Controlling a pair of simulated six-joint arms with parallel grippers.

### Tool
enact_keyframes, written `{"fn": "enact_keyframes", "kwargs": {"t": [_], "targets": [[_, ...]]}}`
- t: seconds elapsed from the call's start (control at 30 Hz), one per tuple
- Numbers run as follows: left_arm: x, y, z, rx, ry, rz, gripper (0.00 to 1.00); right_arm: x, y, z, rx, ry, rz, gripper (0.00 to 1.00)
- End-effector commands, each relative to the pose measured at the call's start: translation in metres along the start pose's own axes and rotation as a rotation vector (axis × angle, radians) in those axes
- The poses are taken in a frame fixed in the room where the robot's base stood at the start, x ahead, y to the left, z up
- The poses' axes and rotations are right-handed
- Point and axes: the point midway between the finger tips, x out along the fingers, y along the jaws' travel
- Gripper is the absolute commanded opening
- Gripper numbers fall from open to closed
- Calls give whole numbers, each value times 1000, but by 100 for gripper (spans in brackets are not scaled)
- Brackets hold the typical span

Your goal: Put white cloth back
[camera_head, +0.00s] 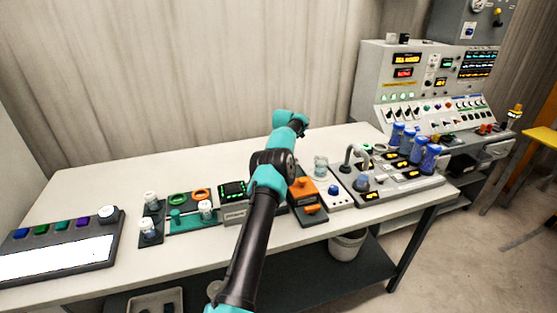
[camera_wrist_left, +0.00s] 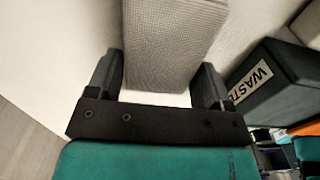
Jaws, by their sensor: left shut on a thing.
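In the left wrist view, the white cloth (camera_wrist_left: 172,30) is a pale grey-white block with a fine woven surface. It stretches from the top edge down between the two black fingers of my left gripper (camera_wrist_left: 160,72). My left gripper is shut on it. A dark box lettered WASTE (camera_wrist_left: 250,88) stands to its right. In the head view, a teal and black arm of mine crosses the middle of the bench, and I cannot make out its fingers or the cloth there. My right gripper does not show.
The head view shows a pale bench (camera_head: 90,195). A panel with coloured knobs (camera_head: 60,250) lies at left, small jars and rings (camera_head: 180,210) at mid-left, an orange device (camera_head: 305,190) beside my arm, and blue-capped bottles (camera_head: 430,158) at right. The back left is clear.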

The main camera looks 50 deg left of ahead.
Motion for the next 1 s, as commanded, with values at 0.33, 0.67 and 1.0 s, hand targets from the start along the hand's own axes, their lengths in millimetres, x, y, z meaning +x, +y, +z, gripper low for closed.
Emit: {"fn": "enact_keyframes", "kwargs": {"t": [0.33, 0.67, 1.0], "targets": [[14, -3, 10, 11, 0, 1, 52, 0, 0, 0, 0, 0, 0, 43], [17, -3, 10, 10, 0, 1, 85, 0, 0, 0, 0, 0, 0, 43], [17, -3, 10, 10, 0, 1, 99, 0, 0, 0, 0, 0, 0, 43]]}}
